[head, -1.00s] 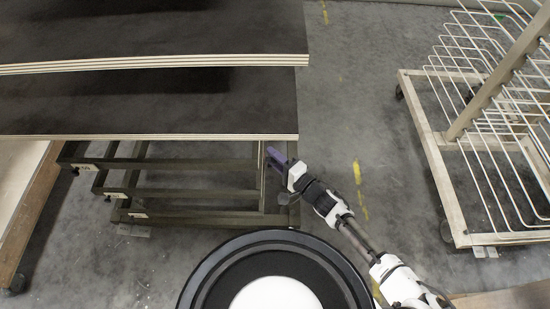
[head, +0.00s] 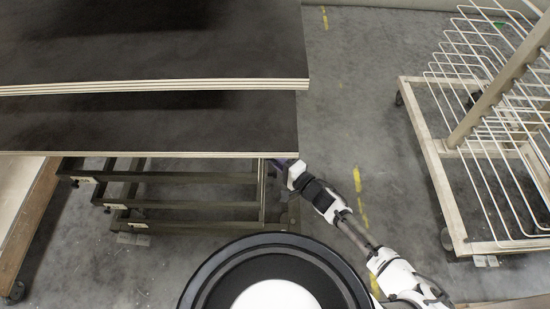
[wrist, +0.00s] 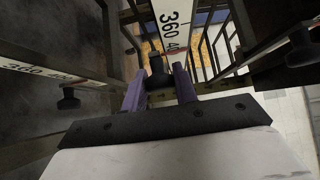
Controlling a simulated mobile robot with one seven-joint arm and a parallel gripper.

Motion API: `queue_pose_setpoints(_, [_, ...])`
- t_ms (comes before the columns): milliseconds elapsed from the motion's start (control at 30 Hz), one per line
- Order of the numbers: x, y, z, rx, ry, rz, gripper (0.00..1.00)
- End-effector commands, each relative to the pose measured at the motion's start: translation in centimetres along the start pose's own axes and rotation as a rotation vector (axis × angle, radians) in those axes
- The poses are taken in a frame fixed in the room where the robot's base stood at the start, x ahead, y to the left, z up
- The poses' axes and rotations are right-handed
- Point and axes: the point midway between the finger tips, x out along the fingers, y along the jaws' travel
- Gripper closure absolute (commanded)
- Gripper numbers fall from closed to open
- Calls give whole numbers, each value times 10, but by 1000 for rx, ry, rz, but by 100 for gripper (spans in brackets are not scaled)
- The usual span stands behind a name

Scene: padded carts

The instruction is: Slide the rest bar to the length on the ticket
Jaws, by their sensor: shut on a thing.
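My gripper (head: 282,164) is at the right end of the dark metal frame (head: 200,226), partly hidden by the dark panel's front edge in the head view. In the wrist view its purple fingers (wrist: 160,92) are closed around a small part beside a black knob (wrist: 157,72); the contact is dim. A white scale strip (wrist: 172,18) rises behind the knob, reading 360 and 40 with the last digit cut. Another scale strip (wrist: 42,71) at left reads 360 and 400. No ticket is readable; small pale labels (head: 88,180) on the bars are too small to read.
More knobs (wrist: 68,99) stand near the fingers in the wrist view. A pale wire-rack cart (head: 448,195) stands at right and a wooden-edged cart (head: 28,225) at left. Floor between frame and rack is clear.

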Motion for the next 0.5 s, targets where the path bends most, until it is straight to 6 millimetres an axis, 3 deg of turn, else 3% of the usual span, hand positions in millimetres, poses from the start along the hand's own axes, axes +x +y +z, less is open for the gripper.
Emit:
queue_pose_setpoints(33, [0, 0, 0, -1, 1, 0, 69])
queue_pose_setpoints(167, [0, 0, 0, -1, 1, 0, 52])
queue_pose_setpoints(500, [-3, -1, -1, -1, 1, 0, 51])
